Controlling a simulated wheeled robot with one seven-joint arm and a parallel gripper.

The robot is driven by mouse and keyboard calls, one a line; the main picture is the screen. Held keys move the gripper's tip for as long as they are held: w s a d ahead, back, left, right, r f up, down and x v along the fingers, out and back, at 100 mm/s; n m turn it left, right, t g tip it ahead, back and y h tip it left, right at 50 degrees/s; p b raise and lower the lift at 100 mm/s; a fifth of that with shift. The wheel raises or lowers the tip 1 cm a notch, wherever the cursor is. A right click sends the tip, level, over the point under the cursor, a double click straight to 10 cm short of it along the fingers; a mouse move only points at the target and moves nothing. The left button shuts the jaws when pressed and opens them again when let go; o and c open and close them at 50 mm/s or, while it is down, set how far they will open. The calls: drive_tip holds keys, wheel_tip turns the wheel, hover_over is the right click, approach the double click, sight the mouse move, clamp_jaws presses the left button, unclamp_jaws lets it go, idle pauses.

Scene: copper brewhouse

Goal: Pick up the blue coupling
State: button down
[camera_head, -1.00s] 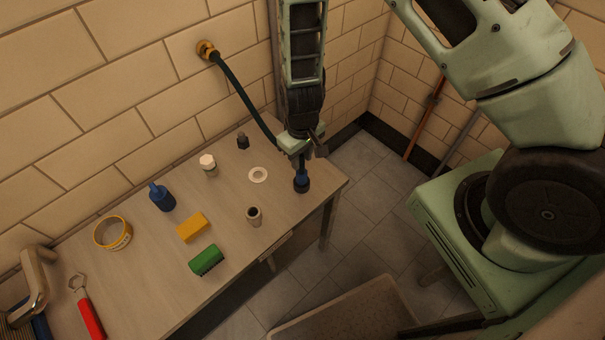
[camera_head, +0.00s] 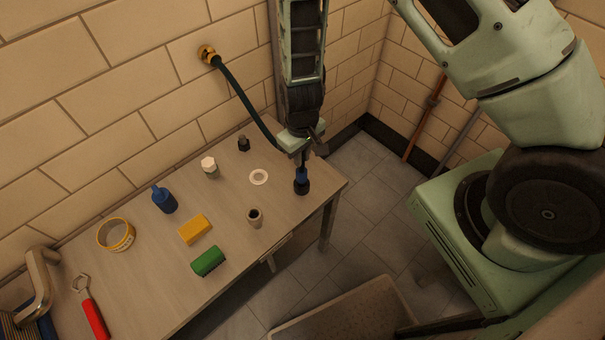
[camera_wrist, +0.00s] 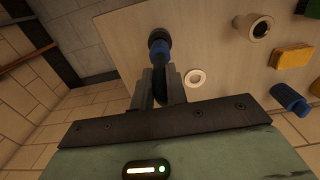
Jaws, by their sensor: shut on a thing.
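The blue coupling (camera_head: 302,180) has a blue upper part and a wide dark end. It points downward at the right end of the table, and I cannot tell whether it touches the tabletop. My gripper (camera_head: 304,157) is above it, pointing down, shut on its upper part. In the wrist view the coupling (camera_wrist: 160,50) extends beyond my gripper (camera_wrist: 159,78), with its dark round end farthest away. A dark green hose (camera_head: 238,93) runs from a brass wall fitting down behind my gripper; its lower end is hidden.
A white ring (camera_head: 259,177), a hollow cylinder (camera_head: 255,217), a white-capped piece (camera_head: 210,167) and a dark fitting (camera_head: 243,143) stand nearby on the table (camera_head: 150,265).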

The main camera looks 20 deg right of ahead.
drive_tip(key=shift+r, duration=0.2)
wheel_tip(320, 180, up, 6)
drive_tip(key=p, duration=0.5)
drive_tip(key=shift+f, duration=0.1)
